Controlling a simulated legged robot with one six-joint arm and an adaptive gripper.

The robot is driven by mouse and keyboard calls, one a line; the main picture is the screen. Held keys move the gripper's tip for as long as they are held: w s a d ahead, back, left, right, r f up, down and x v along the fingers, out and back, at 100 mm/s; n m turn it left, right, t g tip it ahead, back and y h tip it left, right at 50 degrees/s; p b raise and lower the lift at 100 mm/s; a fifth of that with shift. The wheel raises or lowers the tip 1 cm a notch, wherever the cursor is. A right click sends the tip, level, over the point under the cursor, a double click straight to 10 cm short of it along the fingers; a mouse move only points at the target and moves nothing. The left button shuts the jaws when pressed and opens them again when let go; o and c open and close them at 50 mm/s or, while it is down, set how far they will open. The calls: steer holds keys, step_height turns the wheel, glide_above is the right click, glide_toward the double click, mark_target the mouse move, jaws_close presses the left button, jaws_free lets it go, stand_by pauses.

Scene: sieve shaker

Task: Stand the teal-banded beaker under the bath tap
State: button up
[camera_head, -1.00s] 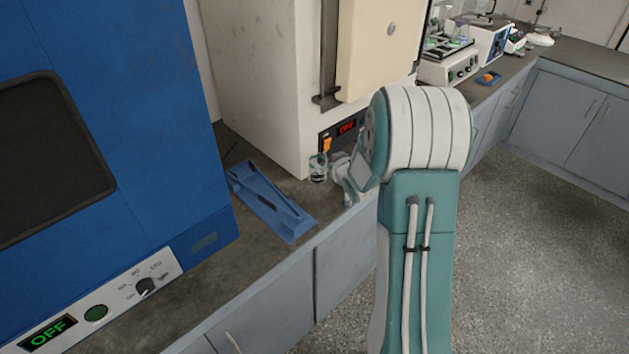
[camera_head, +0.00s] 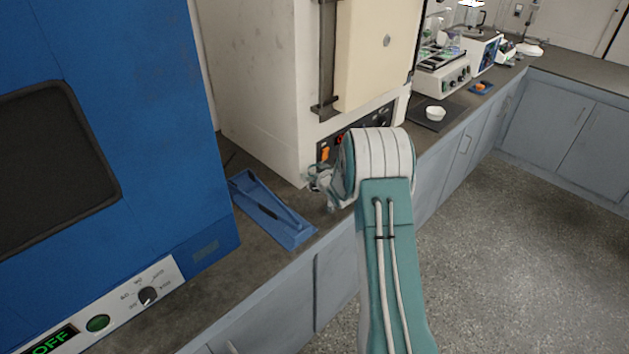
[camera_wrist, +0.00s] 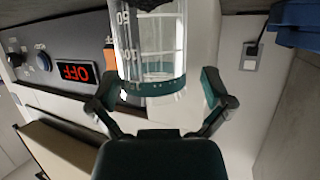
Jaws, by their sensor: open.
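The teal-banded beaker (camera_wrist: 150,50) is clear glass with white markings and a teal band. In the wrist view it fills the space between the fingers of my gripper (camera_wrist: 159,85). The fingers stand apart on either side of it, with a visible gap at least on the right. In the head view my gripper (camera_head: 320,184) is over the counter in front of the cream furnace, and it mostly hides the beaker there. I cannot make out the bath tap in either view.
The cream furnace (camera_head: 250,90) stands just behind the gripper. A blue tray (camera_head: 290,236) lies to its left, beside a large blue oven (camera_head: 150,130). A white dish (camera_head: 435,113) and white equipment (camera_head: 440,77) stand farther right along the counter.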

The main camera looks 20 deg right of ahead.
steer(key=shift+w+d+f, duration=0.15)
steer(key=shift+w+d, duration=0.05)
steer(key=shift+w, duration=0.2)
steer(key=shift+d+f, duration=0.1)
steer(key=shift+d, duration=0.2)
steer(key=shift+a, duration=0.2)
steer(key=c, duration=1.1)
